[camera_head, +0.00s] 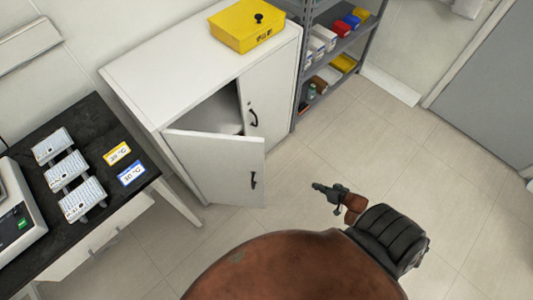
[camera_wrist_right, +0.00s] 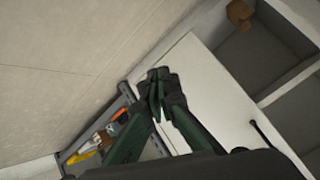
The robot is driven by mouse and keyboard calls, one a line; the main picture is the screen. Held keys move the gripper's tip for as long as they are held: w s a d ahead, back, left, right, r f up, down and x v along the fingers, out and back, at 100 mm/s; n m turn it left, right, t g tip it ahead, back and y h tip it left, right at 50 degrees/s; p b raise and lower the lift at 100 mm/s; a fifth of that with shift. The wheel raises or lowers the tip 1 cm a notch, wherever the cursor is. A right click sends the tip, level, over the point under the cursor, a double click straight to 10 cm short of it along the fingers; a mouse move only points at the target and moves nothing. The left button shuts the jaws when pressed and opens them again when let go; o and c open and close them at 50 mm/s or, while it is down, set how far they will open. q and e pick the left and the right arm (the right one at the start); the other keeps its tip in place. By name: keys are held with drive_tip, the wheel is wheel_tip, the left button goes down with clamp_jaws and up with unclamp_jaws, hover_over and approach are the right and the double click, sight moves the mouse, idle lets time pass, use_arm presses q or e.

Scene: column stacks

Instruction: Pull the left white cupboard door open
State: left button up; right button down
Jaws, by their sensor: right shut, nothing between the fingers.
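The white cupboard (camera_head: 135,75) stands against the wall. Its left door (camera_head: 210,165) is swung partly open, with a black handle (camera_head: 253,181) near its free edge. The dark opening shows behind it. The right door (camera_head: 275,95) is closed and has its own black handle (camera_head: 253,118). My right gripper (camera_head: 316,186) is shut and empty, to the right of the open door and apart from its handle. In the right wrist view my gripper (camera_wrist_right: 156,78) shows in front of the closed right door (camera_wrist_right: 205,95); the open interior (camera_wrist_right: 262,55) lies beyond. My left gripper is out of view.
A yellow box (camera_head: 247,25) sits on the cupboard. A grey shelf rack (camera_head: 298,70) with several items stands to its right. A black-topped bench (camera_head: 85,115) with racks and labels is at left. The tiled floor (camera_head: 400,140) at right is clear. A brown object (camera_wrist_right: 240,14) shows inside the cupboard.

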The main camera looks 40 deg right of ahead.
drive_tip(key=w+r+m+t+y, duration=0.1)
drive_tip(key=w+r+t+y, duration=0.25)
drive_tip(key=w+r, duration=0.9)
drive_tip(key=a+r+g+y+b, duration=0.1)
drive_tip(key=a+r+y, duration=0.25)
drive_tip(key=r, duration=0.45)
drive_tip(key=a+r+g+y, duration=0.15)
drive_tip(key=r+y, duration=0.25)
drive_tip(key=r, duration=0.4)
drive_tip(key=a+r+g+y+b, duration=0.1)
drive_tip(key=a+r+y, duration=0.2)
drive_tip(key=r, duration=0.5)
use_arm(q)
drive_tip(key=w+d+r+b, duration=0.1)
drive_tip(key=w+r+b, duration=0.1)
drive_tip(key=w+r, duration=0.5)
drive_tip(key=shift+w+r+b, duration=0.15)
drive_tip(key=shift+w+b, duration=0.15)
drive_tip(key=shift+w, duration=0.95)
use_arm(e)
drive_tip(key=w+a, duration=0.3)
drive_tip(key=a, duration=0.8)
drive_tip(key=shift+a, duration=0.15)
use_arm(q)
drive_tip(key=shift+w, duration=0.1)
use_arm(e)
drive_tip(key=shift+s+r, duration=0.1)
drive_tip(key=shift+s, duration=0.05)
